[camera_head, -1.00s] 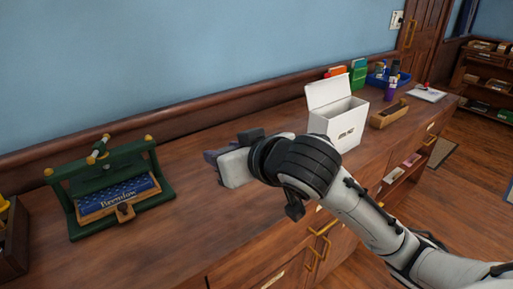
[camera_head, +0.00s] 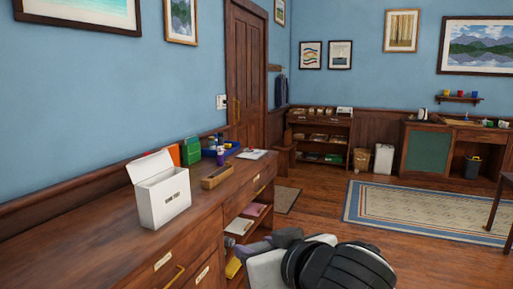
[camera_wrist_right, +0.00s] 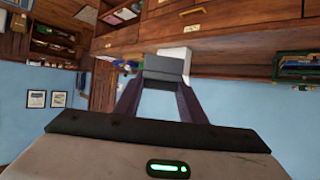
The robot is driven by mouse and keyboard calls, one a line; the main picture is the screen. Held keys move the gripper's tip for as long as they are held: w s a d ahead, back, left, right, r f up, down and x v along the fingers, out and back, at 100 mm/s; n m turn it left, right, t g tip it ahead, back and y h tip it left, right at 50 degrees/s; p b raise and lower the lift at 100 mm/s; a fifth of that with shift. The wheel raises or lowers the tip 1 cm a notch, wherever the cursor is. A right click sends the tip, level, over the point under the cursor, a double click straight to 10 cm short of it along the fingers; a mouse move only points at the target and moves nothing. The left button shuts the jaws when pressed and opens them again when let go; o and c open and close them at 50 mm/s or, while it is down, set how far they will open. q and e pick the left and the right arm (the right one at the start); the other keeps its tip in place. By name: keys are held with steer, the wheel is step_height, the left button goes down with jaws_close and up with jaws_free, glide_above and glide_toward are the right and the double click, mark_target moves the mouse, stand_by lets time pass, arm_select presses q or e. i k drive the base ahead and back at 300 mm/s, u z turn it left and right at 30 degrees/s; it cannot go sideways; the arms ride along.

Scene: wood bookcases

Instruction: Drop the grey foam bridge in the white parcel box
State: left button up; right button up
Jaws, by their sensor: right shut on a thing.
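The white parcel box (camera_head: 164,201) stands on the wooden counter in the head view, its lid raised at the back left. A white patch behind the held piece in the right wrist view (camera_wrist_right: 176,53) looks like the same box, mostly hidden. My right gripper (camera_head: 266,243) is low in the head view, to the right of the box and apart from it, in front of the counter's open shelves. It is shut on the grey foam bridge (camera_head: 288,236). The bridge also shows between the fingertips in the right wrist view (camera_wrist_right: 164,67). My left gripper is out of view.
Behind the box on the counter are a green holder (camera_head: 191,151), a blue tray (camera_head: 222,149), a purple bottle (camera_head: 220,156) and a wooden tray (camera_head: 216,177). The counter top (camera_head: 75,250) left of the box is clear. Open floor lies to the right.

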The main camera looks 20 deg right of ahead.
mark_target(171, 205)
steer(key=u, duration=0.2)
steer(key=k, duration=0.25)
steer(key=z, duration=1.2)
steer(key=i, duration=1.5)
steer(key=u, duration=1.5)
steer(key=i, duration=0.65)
steer(key=u, duration=0.75)
